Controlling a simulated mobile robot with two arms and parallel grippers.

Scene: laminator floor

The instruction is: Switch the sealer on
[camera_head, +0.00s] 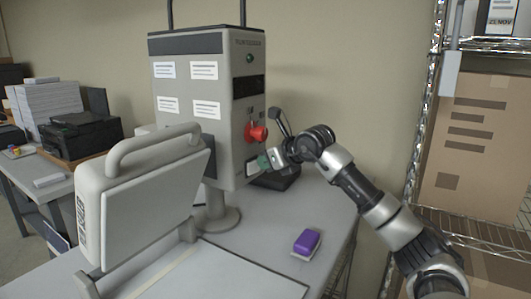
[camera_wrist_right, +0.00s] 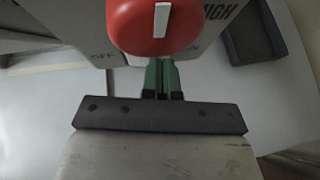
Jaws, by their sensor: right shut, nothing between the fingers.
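The sealer is a tall grey machine (camera_head: 193,108) on the table, with a red rotary knob (camera_head: 257,133) on its narrow front panel. In the right wrist view the red knob (camera_wrist_right: 140,30) fills the top middle, its white pointer line upright. Partly hidden lettering lies beside it, with "HIGH" readable at the right. A small dark green lamp (camera_head: 249,58) sits high on the panel. My right gripper (camera_head: 264,161) is just below the knob, close to the panel. Its green fingers (camera_wrist_right: 162,72) are shut and empty; contact with the knob cannot be told. My left gripper is out of view.
A hinged press lid with a handle (camera_head: 150,190) stands raised at the left front. A purple and white block (camera_head: 307,242) lies on the table by my right arm. A wire shelf with a cardboard box (camera_head: 474,150) stands at the right.

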